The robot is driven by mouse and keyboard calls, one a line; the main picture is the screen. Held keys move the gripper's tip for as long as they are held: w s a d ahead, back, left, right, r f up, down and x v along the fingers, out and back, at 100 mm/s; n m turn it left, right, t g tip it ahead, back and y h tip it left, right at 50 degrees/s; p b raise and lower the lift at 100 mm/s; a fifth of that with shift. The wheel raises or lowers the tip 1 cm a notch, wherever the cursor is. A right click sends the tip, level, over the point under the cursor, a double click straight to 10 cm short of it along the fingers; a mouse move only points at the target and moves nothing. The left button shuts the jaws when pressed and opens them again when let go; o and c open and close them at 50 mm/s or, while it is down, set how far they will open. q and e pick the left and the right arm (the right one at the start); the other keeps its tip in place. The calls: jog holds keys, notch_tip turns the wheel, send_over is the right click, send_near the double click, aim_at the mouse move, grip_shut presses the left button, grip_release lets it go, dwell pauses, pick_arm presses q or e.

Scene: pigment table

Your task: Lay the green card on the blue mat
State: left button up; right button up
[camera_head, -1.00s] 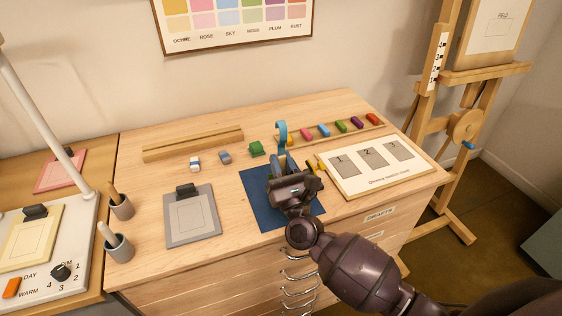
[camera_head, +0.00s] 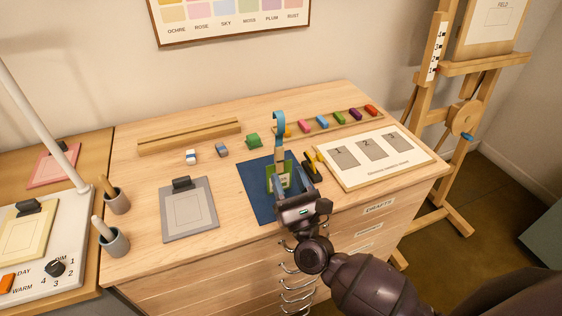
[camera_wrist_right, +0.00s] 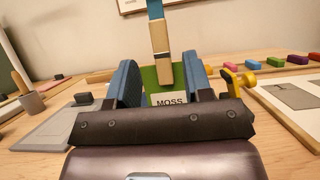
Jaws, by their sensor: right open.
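The green card (camera_head: 285,183) is over the blue mat (camera_head: 256,203), partly hidden by my gripper. Its white label reads MOSS in the right wrist view (camera_wrist_right: 168,101). A light wooden piece (camera_wrist_right: 161,68) with a blue hooked strip (camera_head: 279,122) rises at the card. Whether the card lies flat or stands tilted is hard to tell. My right gripper (camera_head: 289,179) is open, its blue fingers on either side of the card in the wrist view (camera_wrist_right: 161,82). Contact between fingers and card cannot be made out. My left gripper is not in view.
A small yellow-and-black item (camera_head: 313,164) stands close right of the gripper, beside the white numbered board (camera_head: 402,173). A grey clipboard (camera_head: 189,211) lies left of the mat.

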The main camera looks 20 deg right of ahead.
jog(key=shift+b+v, duration=0.45)
jog(key=shift+v, duration=2.35)
